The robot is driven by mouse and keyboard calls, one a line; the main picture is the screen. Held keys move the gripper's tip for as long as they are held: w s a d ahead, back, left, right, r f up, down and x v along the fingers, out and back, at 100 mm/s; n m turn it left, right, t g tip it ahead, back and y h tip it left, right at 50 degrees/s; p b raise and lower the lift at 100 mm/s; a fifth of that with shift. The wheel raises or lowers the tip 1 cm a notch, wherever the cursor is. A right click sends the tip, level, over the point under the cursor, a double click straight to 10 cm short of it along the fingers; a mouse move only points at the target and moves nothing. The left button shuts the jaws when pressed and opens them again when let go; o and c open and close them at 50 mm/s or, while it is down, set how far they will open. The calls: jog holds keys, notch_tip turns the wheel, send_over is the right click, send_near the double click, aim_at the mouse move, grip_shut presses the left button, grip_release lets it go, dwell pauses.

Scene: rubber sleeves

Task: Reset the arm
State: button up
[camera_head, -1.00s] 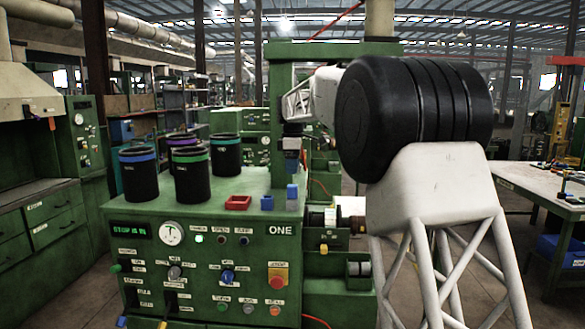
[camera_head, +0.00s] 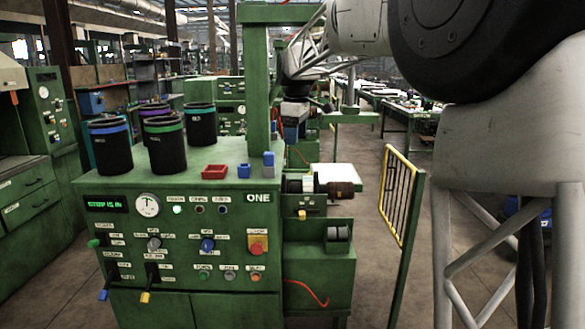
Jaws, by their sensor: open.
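My arm (camera_head: 350,25) comes in from the upper right, past its large black joint, and reaches left over the far right side of the green machine. My gripper (camera_head: 291,134) points down beside the machine's green post. It is small and dark here, and its fingertips are hard to make out. I see nothing held in it. Its jaws are open.
A red tray (camera_head: 214,171) and small blue blocks (camera_head: 244,171) sit nearby. A yellow-framed gate (camera_head: 398,195) stands right.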

jog(key=s+d+m, duration=0.4)
jog(key=s+d, duration=0.3)
jog(key=s, duration=0.6)
jog(key=s+d+f+m, duration=0.3)
jog(key=s+f, duration=0.3)
jog(key=s, duration=0.7)
jog(key=s+d+f+m+t, duration=0.1)
jog(key=s+d+f+m, duration=0.2)
jog(key=s+f, duration=0.4)
jog(key=s+d+f+m+t, duration=0.1)
jog(key=s+d+f+m, duration=0.3)
jog(key=s, duration=1.4)
notch_tip(320, 180, down, 2)
jog(key=shift+s+d+f, duration=0.2)
jog(key=shift+s+d, duration=0.15)
